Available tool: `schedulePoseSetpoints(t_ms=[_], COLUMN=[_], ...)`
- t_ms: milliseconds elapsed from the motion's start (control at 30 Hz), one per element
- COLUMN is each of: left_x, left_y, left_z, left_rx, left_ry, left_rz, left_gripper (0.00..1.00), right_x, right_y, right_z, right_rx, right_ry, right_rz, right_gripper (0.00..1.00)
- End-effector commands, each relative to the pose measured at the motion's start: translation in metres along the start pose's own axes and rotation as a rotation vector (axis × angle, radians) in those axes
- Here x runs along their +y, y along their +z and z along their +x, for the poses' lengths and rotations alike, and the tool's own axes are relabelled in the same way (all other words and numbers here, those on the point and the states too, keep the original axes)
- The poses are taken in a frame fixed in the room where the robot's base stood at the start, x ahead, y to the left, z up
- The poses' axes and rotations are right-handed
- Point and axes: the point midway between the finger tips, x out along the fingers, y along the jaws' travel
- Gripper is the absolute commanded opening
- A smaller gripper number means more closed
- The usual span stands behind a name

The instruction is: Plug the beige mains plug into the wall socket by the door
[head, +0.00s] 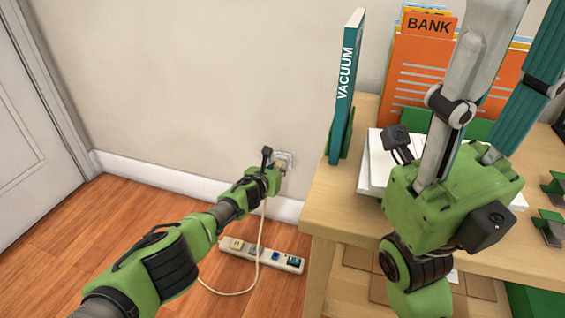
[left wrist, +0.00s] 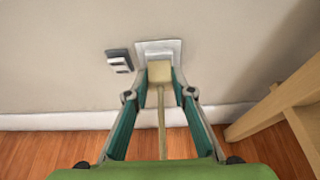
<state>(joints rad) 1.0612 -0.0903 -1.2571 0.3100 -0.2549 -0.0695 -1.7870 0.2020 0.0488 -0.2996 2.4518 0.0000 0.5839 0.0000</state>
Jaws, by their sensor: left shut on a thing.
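The white wall socket (head: 290,157) is low on the wall, left of the desk; it also shows in the left wrist view (left wrist: 158,47). My left gripper (head: 280,166) is right at it, shut on the beige plug (left wrist: 159,72). The plug sits between the fingertips, its top overlapping the socket's lower part in the picture. I cannot tell whether its pins are in the holes. The beige cord (left wrist: 161,122) hangs from the plug down to the floor. My right gripper (head: 500,75) stands over the desk, fingers apart, nothing seen between them; its fingertips are beyond the frame.
A power strip (head: 262,256) lies on the floor below. A small grey plate (left wrist: 119,61) is on the wall left of the socket. The wooden desk (head: 335,205) stands right, with a teal VACUUM binder (head: 346,90) and orange BANK folder (head: 425,75). The door (head: 30,130) is far left.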

Motion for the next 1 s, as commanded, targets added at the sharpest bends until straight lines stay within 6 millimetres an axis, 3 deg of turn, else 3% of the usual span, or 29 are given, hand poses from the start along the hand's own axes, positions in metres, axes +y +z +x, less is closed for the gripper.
schedulePoseSetpoints(t_ms=[100, 133, 200, 567, 1000], left_x=[-0.001, -0.001, -0.001, 0.000, 0.002], left_y=[0.000, 0.000, 0.000, 0.000, 0.014], left_z=[0.000, 0.000, 0.000, 0.000, -0.012], left_rx=[0.000, 0.000, 0.001, 0.000, -0.019], left_ry=[-0.001, -0.001, -0.001, 0.000, 0.001], left_rz=[0.000, 0.000, 0.000, 0.001, 0.009], left_gripper=[0.00, 0.28, 0.42, 0.42, 0.42], right_x=[0.000, 0.000, 0.000, 0.000, 0.000], right_y=[0.000, 0.000, 0.000, -0.001, -0.001], right_z=[0.000, 0.000, 0.000, 0.001, 0.001], right_rx=[0.000, 0.000, 0.000, 0.003, 0.002], right_ry=[0.000, 0.000, 0.000, 0.000, 0.001], right_rz=[0.000, 0.000, 0.000, 0.000, 0.001], right_gripper=[0.40, 0.40, 0.40, 0.40, 0.40])
